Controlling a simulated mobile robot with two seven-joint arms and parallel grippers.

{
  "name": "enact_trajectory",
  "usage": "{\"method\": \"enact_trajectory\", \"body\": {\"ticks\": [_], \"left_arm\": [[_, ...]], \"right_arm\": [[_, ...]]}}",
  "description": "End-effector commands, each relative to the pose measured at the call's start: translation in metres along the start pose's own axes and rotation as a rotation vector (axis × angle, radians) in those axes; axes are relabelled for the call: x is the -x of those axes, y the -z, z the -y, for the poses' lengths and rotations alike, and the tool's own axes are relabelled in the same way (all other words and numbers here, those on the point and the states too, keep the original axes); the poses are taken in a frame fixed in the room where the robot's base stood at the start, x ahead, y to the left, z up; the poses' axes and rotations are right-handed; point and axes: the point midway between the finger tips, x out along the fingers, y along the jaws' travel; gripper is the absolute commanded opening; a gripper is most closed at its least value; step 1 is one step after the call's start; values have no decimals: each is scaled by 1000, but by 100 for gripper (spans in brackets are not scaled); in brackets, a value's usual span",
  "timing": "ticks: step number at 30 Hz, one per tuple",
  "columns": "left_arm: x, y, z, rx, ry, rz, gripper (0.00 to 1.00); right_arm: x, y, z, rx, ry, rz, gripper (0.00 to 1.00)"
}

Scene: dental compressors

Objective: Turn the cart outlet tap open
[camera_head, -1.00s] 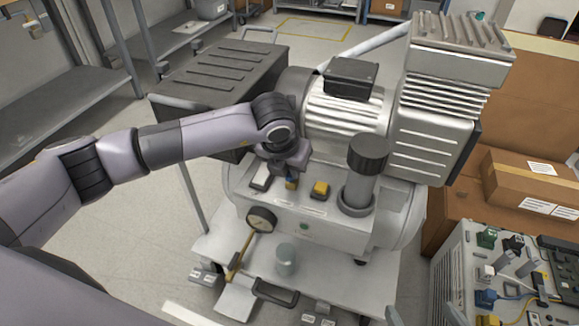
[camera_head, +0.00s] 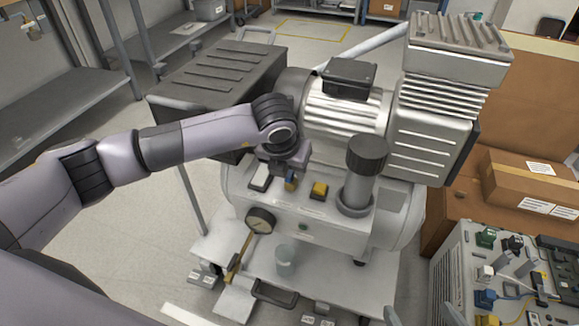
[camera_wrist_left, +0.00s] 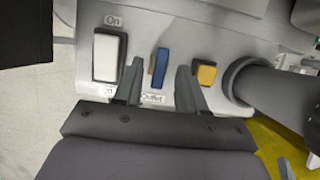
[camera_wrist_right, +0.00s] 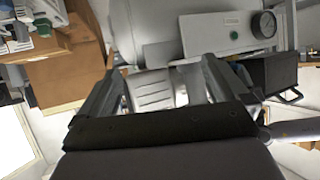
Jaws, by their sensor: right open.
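The outlet tap has a blue lever (camera_wrist_left: 160,66) over the label "Outlet" on the compressor's pale front panel. The blue lever also shows in the head view (camera_head: 291,181), just below my left gripper (camera_head: 289,172). In the left wrist view, my left gripper (camera_wrist_left: 159,82) is open. Its two fingers stand apart, one toward each side of the lever, with gaps visible; I cannot tell whether the tips reach past it. My right gripper (camera_wrist_right: 155,78) is open and empty in the right wrist view, facing the cart from farther off. It is outside the head view.
A white rocker switch (camera_wrist_left: 107,57) is left of the lever, and a yellow knob (camera_wrist_left: 205,74) is right of it. A dark-capped cylinder (camera_head: 360,175) stands farther right. A pressure gauge (camera_head: 260,220) hangs below. Cardboard boxes (camera_head: 535,182) stand at the right.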

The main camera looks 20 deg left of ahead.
Motion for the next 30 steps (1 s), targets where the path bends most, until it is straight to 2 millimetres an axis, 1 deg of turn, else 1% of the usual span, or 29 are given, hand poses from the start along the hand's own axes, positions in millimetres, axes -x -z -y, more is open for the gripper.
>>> {"method": "enact_trajectory", "body": {"ticks": [2, 5, 9, 12, 15, 21, 30], "left_arm": [[5, 0, 0, 0, 0, 0, 40], [18, -1, 0, -1, 1, 2, 40], [43, -2, 0, -1, 1, 3, 40], [57, -1, 0, 0, 1, 2, 40], [67, -1, 0, 0, 0, 2, 40], [72, 0, 0, 1, 0, 1, 40], [71, 0, 0, 1, 0, 1, 40]], "right_arm": [[1, 2, 0, 2, -1, -1, 100], [2, 5, -1, 9, -7, -1, 100], [5, 8, -4, 12, -15, 1, 100], [5, 4, -6, 8, -20, 12, 100], [5, 0, -8, 5, -24, 23, 100], [5, -8, -11, 1, -32, 39, 100], [6, -8, -11, 0, -32, 38, 100]]}}
